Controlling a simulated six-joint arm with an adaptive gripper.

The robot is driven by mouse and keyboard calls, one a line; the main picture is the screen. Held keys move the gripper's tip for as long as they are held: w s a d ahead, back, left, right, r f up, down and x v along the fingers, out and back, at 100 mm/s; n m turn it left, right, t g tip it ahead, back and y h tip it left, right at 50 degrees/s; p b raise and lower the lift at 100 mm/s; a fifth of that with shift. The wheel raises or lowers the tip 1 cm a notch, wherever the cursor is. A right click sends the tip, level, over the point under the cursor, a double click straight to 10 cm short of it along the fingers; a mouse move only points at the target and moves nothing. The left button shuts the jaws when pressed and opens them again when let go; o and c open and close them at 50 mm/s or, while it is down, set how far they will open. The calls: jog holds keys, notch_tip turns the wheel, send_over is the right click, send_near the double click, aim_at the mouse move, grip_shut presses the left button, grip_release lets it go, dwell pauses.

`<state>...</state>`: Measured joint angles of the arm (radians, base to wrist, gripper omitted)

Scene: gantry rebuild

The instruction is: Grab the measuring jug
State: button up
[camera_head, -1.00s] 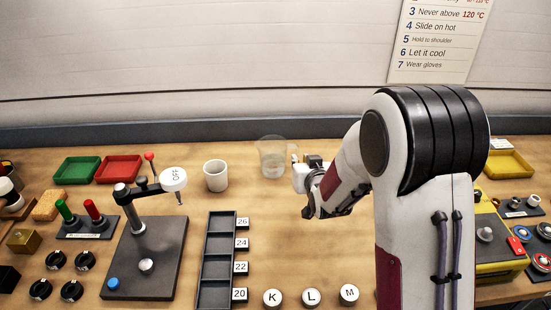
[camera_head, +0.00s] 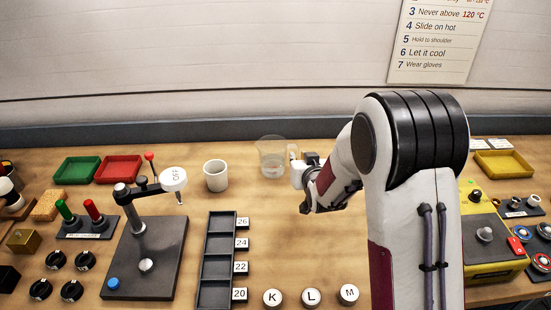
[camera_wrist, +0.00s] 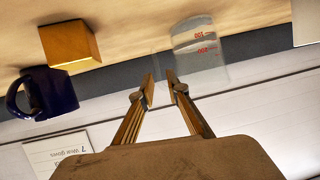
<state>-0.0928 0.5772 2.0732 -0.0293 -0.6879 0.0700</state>
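The measuring jug (camera_head: 271,158) is clear and stands upright on the table at the back, with its handle on the right. In the wrist view, which is upside down, the jug (camera_wrist: 200,46) shows red marks just beyond my fingertips. My gripper (camera_wrist: 159,77) has its two fingers angled inward, with a narrow gap between the tips. The tips are close to the jug's handle side; I cannot tell whether they touch the clear handle. In the head view my gripper (camera_head: 306,206) is just right of and in front of the jug, its fingers partly hidden by my wrist.
A white cup (camera_head: 216,175) stands left of the jug. A stand with an arm (camera_head: 145,250) and a slotted rack (camera_head: 217,265) are further left and in front. The wrist view shows a blue mug (camera_wrist: 52,92) and an orange block (camera_wrist: 69,43). Table between rack and gripper is clear.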

aim_at(297, 152)
jog(key=shift+w+f, duration=0.1)
jog(key=shift+x, duration=2.45)
jog(key=shift+d, duration=0.15)
grip_shut()
